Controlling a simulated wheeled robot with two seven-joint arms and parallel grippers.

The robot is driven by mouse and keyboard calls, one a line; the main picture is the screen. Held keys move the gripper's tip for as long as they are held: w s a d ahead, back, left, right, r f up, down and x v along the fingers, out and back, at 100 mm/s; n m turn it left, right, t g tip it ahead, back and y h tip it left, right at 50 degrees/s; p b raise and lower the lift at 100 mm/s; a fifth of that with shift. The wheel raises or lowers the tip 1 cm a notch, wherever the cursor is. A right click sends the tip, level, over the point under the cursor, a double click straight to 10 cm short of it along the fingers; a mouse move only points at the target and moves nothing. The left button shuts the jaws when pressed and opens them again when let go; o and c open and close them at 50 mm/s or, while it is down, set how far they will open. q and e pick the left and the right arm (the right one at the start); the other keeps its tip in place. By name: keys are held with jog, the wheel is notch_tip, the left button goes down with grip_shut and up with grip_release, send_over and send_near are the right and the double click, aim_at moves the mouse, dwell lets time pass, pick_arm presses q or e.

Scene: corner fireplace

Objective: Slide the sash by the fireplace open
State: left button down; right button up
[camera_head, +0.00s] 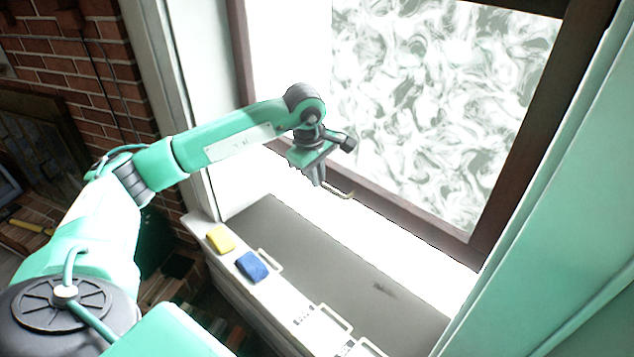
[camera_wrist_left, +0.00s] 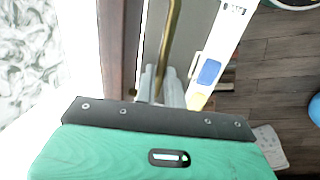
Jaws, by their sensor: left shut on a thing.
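The sash (camera_head: 440,95) is a dark brown wooden frame with a swirled, marbled pane, and it fills the upper right of the head view. A thin brass handle (camera_head: 343,193) shows at the sash's lower rail; it also shows as a long bar in the left wrist view (camera_wrist_left: 174,32). My left gripper (camera_head: 320,183) points down at the lower rail and is shut on the handle. Its fingers (camera_wrist_left: 161,84) partly hide the handle in the wrist view. My right gripper is in neither view.
Below the sash is a grey sill (camera_head: 300,240) with a white ledge in front. A yellow block (camera_head: 220,240) and a blue block (camera_head: 252,267) lie on the ledge, near white loop handles (camera_head: 335,318). A brick wall (camera_head: 85,60) stands at the left.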

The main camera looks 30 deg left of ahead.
pick_arm(q)
jog(key=shift+r, duration=0.15)
jog(key=c, duration=1.5)
grip_release()
